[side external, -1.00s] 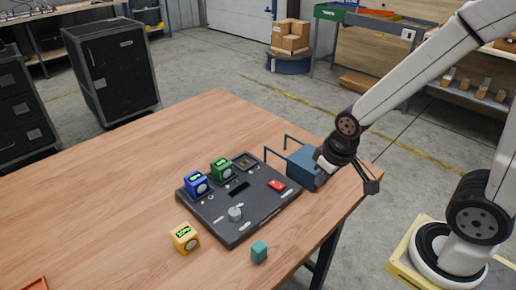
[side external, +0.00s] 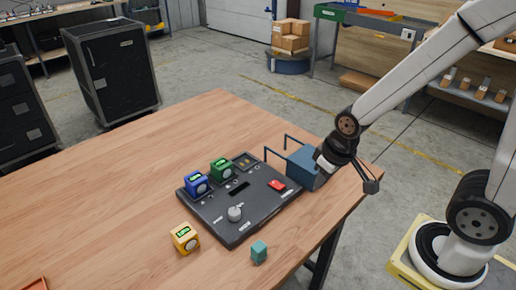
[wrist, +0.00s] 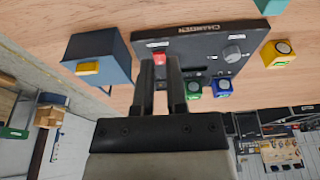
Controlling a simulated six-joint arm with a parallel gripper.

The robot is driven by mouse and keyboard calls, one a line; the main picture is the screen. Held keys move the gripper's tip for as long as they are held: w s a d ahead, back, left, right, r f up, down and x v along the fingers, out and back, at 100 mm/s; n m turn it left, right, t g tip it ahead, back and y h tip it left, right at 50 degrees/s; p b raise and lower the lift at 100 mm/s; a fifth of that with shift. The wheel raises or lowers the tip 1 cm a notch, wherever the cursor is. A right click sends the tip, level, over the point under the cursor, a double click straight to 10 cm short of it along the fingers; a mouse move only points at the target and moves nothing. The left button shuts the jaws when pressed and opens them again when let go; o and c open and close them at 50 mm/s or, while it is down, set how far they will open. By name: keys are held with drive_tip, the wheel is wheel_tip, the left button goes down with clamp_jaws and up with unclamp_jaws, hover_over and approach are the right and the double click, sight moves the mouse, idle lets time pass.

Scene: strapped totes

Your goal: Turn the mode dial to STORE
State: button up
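The mode dial is a round grey knob (side external: 235,213) on the near part of a dark control panel (side external: 240,228). In the wrist view the knob (wrist: 232,52) is on the right of the panel (wrist: 195,43); its labels are too small to read. My gripper (wrist: 162,58) shows from behind in the wrist view. Its two dark fingers stand a narrow gap apart with nothing between them, the tips overlapping the view of the red switch (wrist: 159,59). It is away from the dial. In the side view its fingers cannot be clearly made out beside the blue box.
A blue box (side external: 305,168) with thin bars stands by the panel's right end. Yellow (side external: 185,238) and teal (side external: 259,252) cubes lie on the table near the dial.

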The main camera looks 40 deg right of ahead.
drive_tip(key=o, duration=0.7)
drive_tip(key=shift+w+a, duration=0.2)
drive_tip(key=shift+w, duration=0.15)
drive_tip(key=shift+o, duration=0.4)
drive_tip(key=w+a+m+g, duration=0.1)
drive_tip(key=w+a+m, duration=0.3)
drive_tip(key=w+a, duration=0.2)
drive_tip(key=shift+w+f+m+g, duration=0.3)
drive_tip(key=shift+w+f, duration=0.05)
drive_tip(key=shift+w, duration=0.8)
drive_tip(key=m+g, duration=0.1)
drive_tip(key=m, duration=0.4)
hover_over(234, 212)
drive_tip(key=f, duration=0.2)
drive_tip(key=shift+w+a+f, duration=0.15)
drive_tip(key=shift+w+f, duration=0.05)
drive_tip(key=shift+f, duration=0.15)
drive_tip(key=shift+s+f, duration=0.15)
drive_tip(key=shift+f, duration=3.75)
clamp_jaws()
